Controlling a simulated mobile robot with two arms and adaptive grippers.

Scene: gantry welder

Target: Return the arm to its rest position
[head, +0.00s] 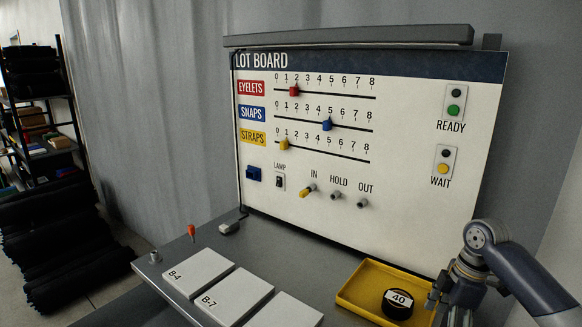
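My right arm comes in from the right edge. My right gripper (452,303) points down at the right edge of the yellow tray (358,293), close beside a black round piece marked 40 (398,303). Its fingers are partly cut off by the bottom of the picture, and I cannot tell whether they are open or shut. The black piece sits in the tray's right part. My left gripper is not in view.
The lot board (420,130) stands upright behind the grey table (290,258), with sliders, buttons and a lamp switch (279,182). White blocks (197,272) lie at the table's front left. A small red-topped item (191,231) stands behind them. A dark shelf (35,105) is far left.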

